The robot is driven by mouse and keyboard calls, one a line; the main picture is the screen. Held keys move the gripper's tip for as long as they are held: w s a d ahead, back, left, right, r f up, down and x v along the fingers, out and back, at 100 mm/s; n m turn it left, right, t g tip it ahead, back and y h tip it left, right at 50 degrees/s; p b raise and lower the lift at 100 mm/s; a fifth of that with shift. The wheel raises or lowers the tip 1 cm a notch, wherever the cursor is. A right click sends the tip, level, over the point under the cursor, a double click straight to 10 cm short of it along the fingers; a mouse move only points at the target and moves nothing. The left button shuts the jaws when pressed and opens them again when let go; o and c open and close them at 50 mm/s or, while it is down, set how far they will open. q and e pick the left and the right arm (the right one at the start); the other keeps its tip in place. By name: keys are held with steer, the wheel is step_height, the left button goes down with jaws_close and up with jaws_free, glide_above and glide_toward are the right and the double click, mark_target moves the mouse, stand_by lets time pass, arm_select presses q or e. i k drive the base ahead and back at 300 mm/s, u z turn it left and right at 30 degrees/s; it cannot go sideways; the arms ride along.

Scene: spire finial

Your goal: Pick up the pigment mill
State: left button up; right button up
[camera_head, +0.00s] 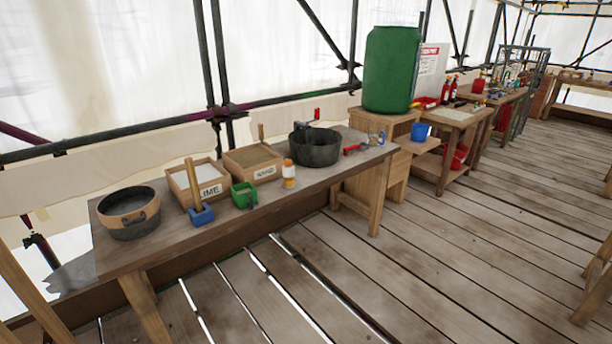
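I cannot tell for certain which thing is the pigment mill. A small jar-shaped item (289,173), white with an orange-yellow band, stands upright on the near wooden bench (240,206), just right of a green cup (244,195). A red-handled item (316,115) shows behind the black tub (315,147), which hides its lower part. Another red item (355,149) lies right of the tub. A small blue and metal item (381,138) stands at the bench's right end. Neither of my grippers is in view.
A green barrel (390,70) stands beyond. The plank floor (420,265) in front is clear.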

mark_target(288, 173)
steer(key=z, duration=0.8)
steer(key=i, duration=0.95)
steer(key=z, duration=0.9)
steer(key=i, duration=1.25)
steer(key=u, duration=0.5)
steer(key=i, duration=0.85)
steer(key=u, duration=1.45)
steer(key=i, duration=0.5)
steer(key=u, duration=0.45)
